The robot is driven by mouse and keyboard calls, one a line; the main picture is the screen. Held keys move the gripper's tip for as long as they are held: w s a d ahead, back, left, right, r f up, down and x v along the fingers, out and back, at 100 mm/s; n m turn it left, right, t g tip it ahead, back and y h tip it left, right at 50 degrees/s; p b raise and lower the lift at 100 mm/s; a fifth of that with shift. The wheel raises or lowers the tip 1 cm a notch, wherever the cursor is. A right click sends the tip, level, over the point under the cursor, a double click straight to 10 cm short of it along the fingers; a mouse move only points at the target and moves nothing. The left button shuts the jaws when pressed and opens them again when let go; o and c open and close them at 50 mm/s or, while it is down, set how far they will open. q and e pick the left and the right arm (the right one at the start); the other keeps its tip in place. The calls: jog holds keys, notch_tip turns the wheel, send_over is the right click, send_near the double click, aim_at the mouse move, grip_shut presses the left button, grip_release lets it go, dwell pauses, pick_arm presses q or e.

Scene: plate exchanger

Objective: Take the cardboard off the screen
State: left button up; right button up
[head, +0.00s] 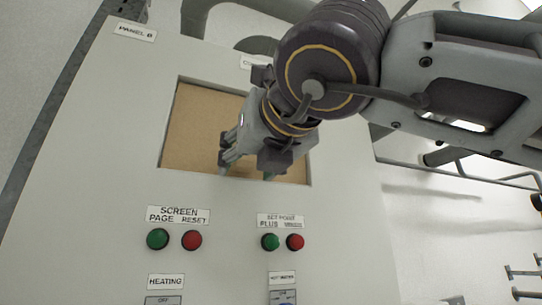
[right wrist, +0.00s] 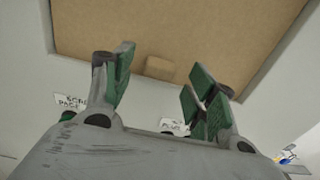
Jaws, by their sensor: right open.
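The brown cardboard (head: 203,125) fills the recessed screen opening of the pale panel. In the right wrist view the cardboard (right wrist: 190,32) spans the top, and a small cardboard tab (right wrist: 158,67) sits near its lower edge. My right gripper (head: 247,170) is in front of the lower middle of the cardboard and hides part of it. In the right wrist view its green-padded fingers (right wrist: 160,85) are apart, with the tab showing between them. Nothing is held. I cannot tell whether the fingertips touch the cardboard. My left gripper is not in view.
Below the screen, the panel (head: 100,120) carries green (head: 157,239) and red (head: 192,240) page buttons, and another green (head: 270,242) and red (head: 295,242) pair for set point. Switches sit lower down. Pipes (head: 460,165) run along the wall at right.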

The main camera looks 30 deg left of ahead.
jog(key=shift+w+a, duration=0.25)
jog(key=shift+a, duration=0.05)
jog(key=shift+c, duration=0.2)
jog(key=c, duration=1.1)
jog(key=shift+r, duration=0.3)
jog(key=shift+d+b, duration=0.1)
jog(key=shift+b, duration=0.2)
jog(key=shift+b+v, duration=1.25)
jog(key=shift+v, duration=0.25)
dwell(1.5)
jog(key=shift+s+d, duration=0.15)
jog(key=shift+s, duration=0.05)
dwell(0.5)
